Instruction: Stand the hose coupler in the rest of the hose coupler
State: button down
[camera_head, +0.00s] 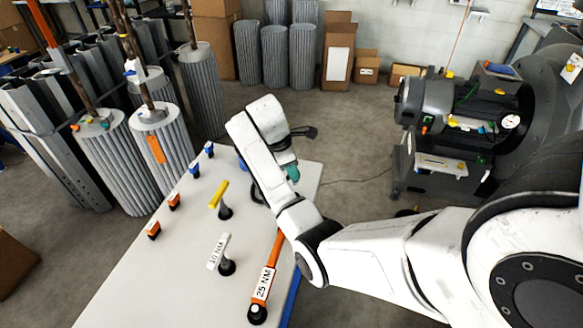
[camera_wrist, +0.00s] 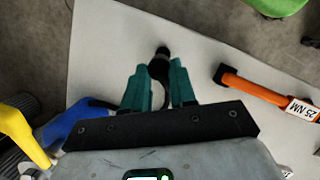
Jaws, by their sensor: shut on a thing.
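My gripper (camera_wrist: 160,90) has teal fingers, shut on a small black piece that I take for the hose coupler (camera_wrist: 160,68). Its dark narrow end sticks out beyond the fingertips over the pale table top (camera_wrist: 215,50). In the head view my gripper (camera_head: 292,174) is at the far right part of the table, mostly hidden by my white arm, and the coupler cannot be made out. I cannot clearly tell which support is the coupler's rest, or whether the coupler touches the table.
An orange 25 NM wrench (camera_head: 269,266), a white 10 NM tool (camera_head: 218,252) and a yellow-handled tool (camera_head: 219,195) stand on the table. Orange and blue small pieces line its left edge. A blue part (camera_wrist: 68,125) with a black curve lies left of my fingers. A blower machine (camera_head: 455,110) stands right.

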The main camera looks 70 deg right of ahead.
jog(key=shift+f, duration=2.2)
jog(key=shift+f+b, duration=0.45)
jog(key=shift+f, duration=1.1)
jog(key=c, duration=0.8)
grip_release()
jog(key=shift+r, duration=0.1)
jog(key=p+v, duration=0.1)
jog(key=v, duration=0.9)
jog(key=shift+r, duration=0.3)
